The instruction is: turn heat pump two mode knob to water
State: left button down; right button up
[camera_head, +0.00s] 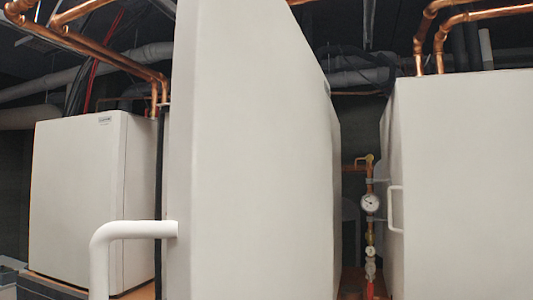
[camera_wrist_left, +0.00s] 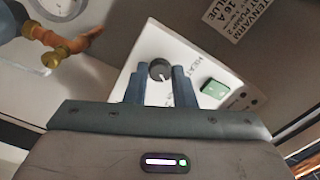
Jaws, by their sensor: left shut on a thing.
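In the left wrist view a round black mode knob (camera_wrist_left: 159,69) with a light pointer mark sits on a white control panel (camera_wrist_left: 152,38). My left gripper (camera_wrist_left: 157,80) has its two blue-grey fingers on either side of the knob and is shut on it. Lettering that seems to read HEAT is printed on the panel at the right of the knob; part of the print is hidden by the fingers. Neither gripper shows in the head view, and my right gripper is in no view.
A green switch (camera_wrist_left: 214,90) is right of the knob. Copper piping (camera_wrist_left: 62,42) is at upper left. A gauge (camera_head: 370,202) hangs between.

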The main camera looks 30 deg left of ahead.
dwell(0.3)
pick_arm(q)
jog(key=c, duration=1.2)
grip_release()
jog(key=shift+s+d, duration=0.1)
jog(key=b+v, duration=0.6)
jog(key=v, duration=0.4)
jog(key=shift+s, duration=0.3)
jog(key=shift+f, duration=0.15)
